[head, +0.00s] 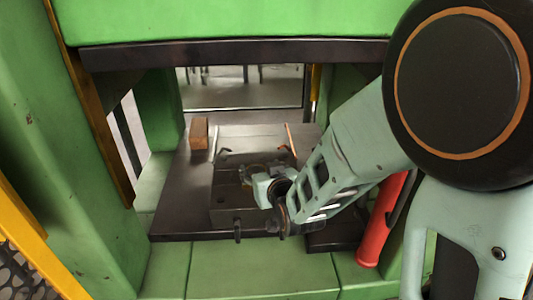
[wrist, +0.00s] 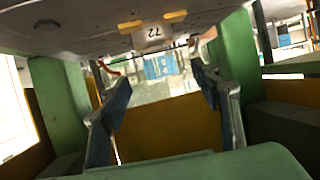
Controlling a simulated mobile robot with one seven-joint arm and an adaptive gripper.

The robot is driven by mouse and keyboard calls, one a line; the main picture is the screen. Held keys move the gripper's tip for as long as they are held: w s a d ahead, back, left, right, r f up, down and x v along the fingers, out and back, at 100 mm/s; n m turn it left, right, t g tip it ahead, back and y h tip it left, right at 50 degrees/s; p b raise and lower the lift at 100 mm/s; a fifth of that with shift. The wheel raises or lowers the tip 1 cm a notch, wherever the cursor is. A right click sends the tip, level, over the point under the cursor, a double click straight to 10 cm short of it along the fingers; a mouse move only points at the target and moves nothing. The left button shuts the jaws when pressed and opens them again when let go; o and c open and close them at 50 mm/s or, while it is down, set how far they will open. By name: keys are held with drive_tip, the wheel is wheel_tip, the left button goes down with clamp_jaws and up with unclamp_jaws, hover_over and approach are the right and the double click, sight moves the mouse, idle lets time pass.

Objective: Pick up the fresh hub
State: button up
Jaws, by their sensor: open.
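My gripper (head: 268,187) reaches in from the right, low over the dark block (head: 228,200) in the middle of the press bed. In the wrist view my gripper (wrist: 160,80) has its two fingers wide apart, with nothing held between them. A dark rounded shape (head: 257,170) shows just behind the gripper in the head view, partly hidden by it. I cannot tell whether it is the fresh hub. No hub can be made out clearly in the wrist view.
Green press columns (head: 70,150) stand on both sides, with a dark beam (head: 235,52) above the opening. A brown block (head: 198,133) stands at the back left of the bed. A red cylinder (head: 382,220) leans at the right. The bed's left part is clear.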

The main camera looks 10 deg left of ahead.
sight(257, 163)
drive_tip(key=b+x, duration=0.1)
drive_tip(key=x, duration=0.7)
drive_tip(key=shift+d+f+b, duration=0.1)
drive_tip(key=shift+b, duration=0.3)
clamp_jaws()
